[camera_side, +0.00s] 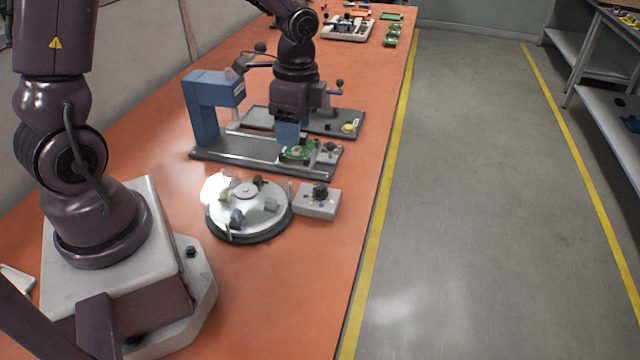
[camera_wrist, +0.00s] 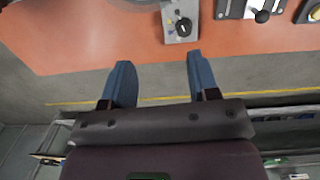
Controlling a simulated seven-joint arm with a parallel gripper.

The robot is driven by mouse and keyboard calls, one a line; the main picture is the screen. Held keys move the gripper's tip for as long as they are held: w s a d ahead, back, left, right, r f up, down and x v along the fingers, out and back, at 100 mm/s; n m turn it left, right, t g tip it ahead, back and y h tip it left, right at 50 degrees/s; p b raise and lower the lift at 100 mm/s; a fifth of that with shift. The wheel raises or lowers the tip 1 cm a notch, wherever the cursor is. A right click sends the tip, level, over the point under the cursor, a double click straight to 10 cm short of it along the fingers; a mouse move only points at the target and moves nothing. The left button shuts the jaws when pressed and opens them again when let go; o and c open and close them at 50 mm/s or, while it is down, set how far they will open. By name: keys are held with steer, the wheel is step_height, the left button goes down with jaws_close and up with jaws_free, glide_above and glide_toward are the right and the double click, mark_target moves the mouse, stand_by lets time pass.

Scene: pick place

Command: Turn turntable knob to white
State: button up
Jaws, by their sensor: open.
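The turntable (camera_side: 246,216) is a round metallic disc with several small objects on it, standing on the orange table. Its knob (camera_side: 320,190) is black and sits on a small light-grey box (camera_side: 315,208) just right of the disc. Coloured marks lie around the knob, but I cannot tell which one it points to. The knob (camera_wrist: 184,26) and box (camera_wrist: 172,36) also show at the top of the wrist view, beyond my fingertips. My gripper (camera_side: 288,133) is open, with blue fingers pointing down, behind and above the knob box. In the wrist view the gripper (camera_wrist: 158,75) has nothing between its fingers.
A blue press-like fixture (camera_side: 205,105) on a dark base stands behind the turntable, with a green board (camera_side: 298,150) on that base. A second dark plate (camera_side: 335,122) with a yellow button lies behind. The table front is clear; its right edge borders the floor.

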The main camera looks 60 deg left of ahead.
mark_target(320, 186)
steer(key=w+f+m, duration=0.1)
steer(key=f+m, duration=0.2)
steer(key=f, duration=0.2)
steer(key=w+f+m, duration=0.2)
steer(key=f+m, duration=0.1)
steer(key=f, duration=0.2)
steer(key=w+f+m, duration=0.2)
steer(key=f+m, duration=0.1)
steer(key=f, duration=0.3)
steer(key=shift+t, duration=0.4)
steer(key=shift+c, duration=0.5)
steer(key=c, duration=0.8)
steer(key=shift+c, duration=0.2)
